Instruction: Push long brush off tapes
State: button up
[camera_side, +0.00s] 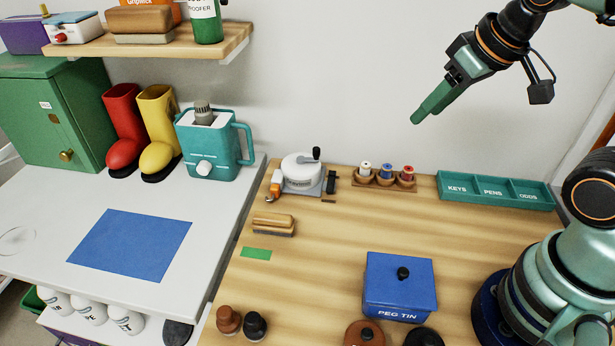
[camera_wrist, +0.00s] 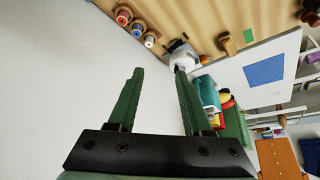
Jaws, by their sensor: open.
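A long brush (camera_side: 273,220) with a wooden back and dark bristles lies on the wooden table, left of its middle. A green tape strip (camera_side: 256,253) lies flat just in front of it, with a small gap showing. I cannot tell whether another tape is under the brush. In the wrist view the brush (camera_wrist: 228,45) and the green tape (camera_wrist: 249,36) show near the top. My gripper (camera_side: 417,119) is high above the table's back, far from the brush. In the wrist view its two green fingers (camera_wrist: 159,72) are apart with nothing between them.
A white device with a crank (camera_side: 300,170), a spool holder (camera_side: 382,182) and a teal tray (camera_side: 495,190) line the back. A blue peg tin (camera_side: 399,285) stands right of the brush, with knobs (camera_side: 229,319) in front. Bare wood separates brush and tin.

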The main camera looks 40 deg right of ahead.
aim_at(273, 223)
jog(key=shift+w+a+r, duration=0.1)
jog(key=shift+w, duration=0.05)
grip_shut()
jog(key=w+a+r+n+g, duration=0.25)
jog(key=w+a+n, duration=0.25)
jog(key=w+a, duration=0.85)
jog(key=w+a+f+n+g, duration=0.2)
jog(key=w+a+f, duration=0.5)
jog(key=shift+n+g, duration=0.55)
jog(key=shift+n, duration=0.35)
jog(key=a+f, duration=0.3)
jog(key=f, duration=0.3)
jog(key=a+f, duration=0.2)
jog(key=f, duration=0.4)
jog(key=a+f, duration=0.3)
jog(key=f, duration=0.4)
jog(key=shift+w+a+f, duration=0.1)
jog(key=shift+a, duration=0.2)
jog(key=shift+d+r, duration=0.2)
jog(key=shift+s+d, duration=1.2)
jog(key=shift+s, duration=0.2)
